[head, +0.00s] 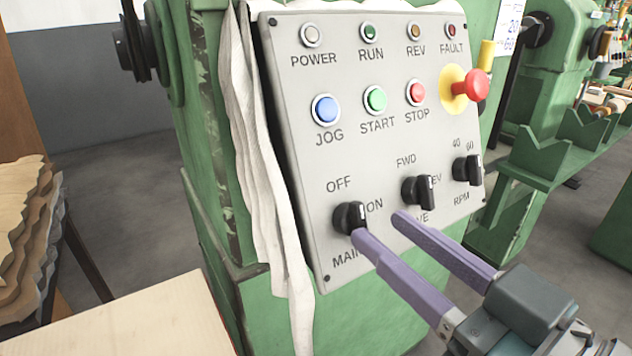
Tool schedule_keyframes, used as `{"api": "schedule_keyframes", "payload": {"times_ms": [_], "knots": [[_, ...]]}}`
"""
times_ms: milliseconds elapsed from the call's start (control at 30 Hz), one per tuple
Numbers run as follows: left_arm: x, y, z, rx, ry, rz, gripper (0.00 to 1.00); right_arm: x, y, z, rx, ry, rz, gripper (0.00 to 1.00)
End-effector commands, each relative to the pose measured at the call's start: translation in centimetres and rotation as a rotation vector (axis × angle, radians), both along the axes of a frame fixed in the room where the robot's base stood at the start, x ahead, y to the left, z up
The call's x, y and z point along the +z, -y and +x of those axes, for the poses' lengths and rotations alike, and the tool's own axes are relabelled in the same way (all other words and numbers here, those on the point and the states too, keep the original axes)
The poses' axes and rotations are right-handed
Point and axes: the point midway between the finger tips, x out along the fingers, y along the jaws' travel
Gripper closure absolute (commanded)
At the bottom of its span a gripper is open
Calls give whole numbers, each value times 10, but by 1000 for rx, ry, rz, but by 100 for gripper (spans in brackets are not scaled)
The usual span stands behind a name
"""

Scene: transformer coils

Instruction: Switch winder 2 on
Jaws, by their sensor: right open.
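The grey control panel (300,160) of a green winding machine faces me. Its black MAIN knob (347,218) is at the lower left, between the OFF and ON labels. A light mark shows on the knob's right side; I cannot tell clearly which label it points to. The POWER lamp (311,36) looks grey and unlit. My right gripper (377,226) comes from the lower right with purple fingers apart. The left fingertip is at the knob's lower right edge, the other is right of it over the panel. Whether the fingertip touches is unclear. My left gripper is not in view.
A red emergency stop (476,86) on a yellow base sticks out at upper right. The drive knob (416,191) and RPM knob (466,169) are right of MAIN. A pale cloth (258,170) hangs on the panel's left edge. A wooden board (130,325) is at lower left.

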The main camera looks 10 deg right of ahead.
Motion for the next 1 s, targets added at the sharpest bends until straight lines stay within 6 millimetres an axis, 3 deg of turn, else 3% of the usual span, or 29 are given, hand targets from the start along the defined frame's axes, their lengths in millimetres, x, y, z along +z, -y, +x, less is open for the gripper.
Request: {"api": "schedule_keyframes", "payload": {"times_ms": [200,567,900,1000], "knots": [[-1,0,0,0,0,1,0,0,-10,29,0,1,0,56],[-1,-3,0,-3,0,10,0,0,-13,34,1,-1,1,56],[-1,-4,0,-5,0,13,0,0,-13,34,2,0,1,93],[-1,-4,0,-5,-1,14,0,0,-13,34,2,0,1,100]]}}
